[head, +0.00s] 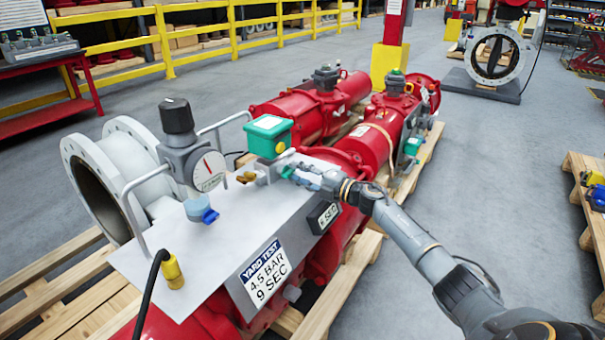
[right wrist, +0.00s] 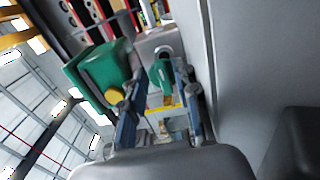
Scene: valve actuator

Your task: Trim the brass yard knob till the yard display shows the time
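A brass knob-like fitting (head: 246,177) sits on the grey panel (head: 180,250), left of the green box. The small dark yard display (head: 323,216) is on the panel's right side; it shows SEC, but its figure is too small to read surely. The yard sign (head: 265,272) reads 4.5 BAR, 9 SEC. My right gripper (head: 294,172) is low over the panel's far right corner. In the right wrist view its fingers (right wrist: 161,90) stand apart, with a green handle (right wrist: 160,75) and a brass piece (right wrist: 168,99) between or just beyond them. My left gripper is not in view.
A green box (head: 268,136) stands close beside my right gripper. A regulator with a round gauge (head: 208,171) and blue tap, and metal hoop handles, rise from the panel. Red actuator cylinders (head: 315,110) lie behind on a wooden pallet. Open floor is at right.

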